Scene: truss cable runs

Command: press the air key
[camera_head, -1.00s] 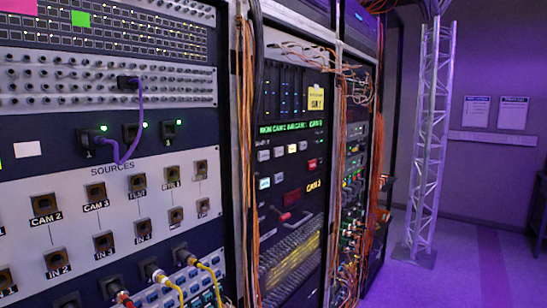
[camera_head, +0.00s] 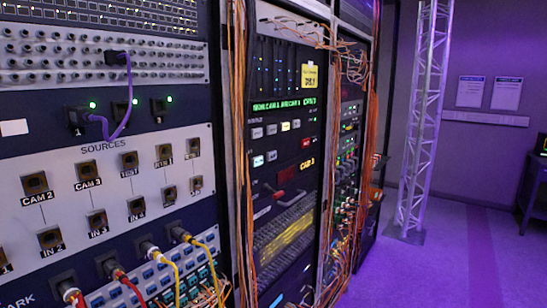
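A switcher panel sits in the middle rack. It has a row of small keys, some white (camera_head: 257,132), one lit yellowish (camera_head: 285,126) and one red (camera_head: 305,143). A second row of light keys (camera_head: 264,159) lies below it. The key labels are too small to read, so I cannot tell which one is the air key. My gripper is not in view.
The left rack has a SOURCES panel (camera_head: 70,160) with labelled jacks, a purple cable (camera_head: 126,95) and plugged yellow and red cables. Orange cables (camera_head: 237,150) hang between racks. A truss (camera_head: 424,110) stands right; purple floor (camera_head: 450,270) is open. A dark table (camera_head: 535,185) is at far right.

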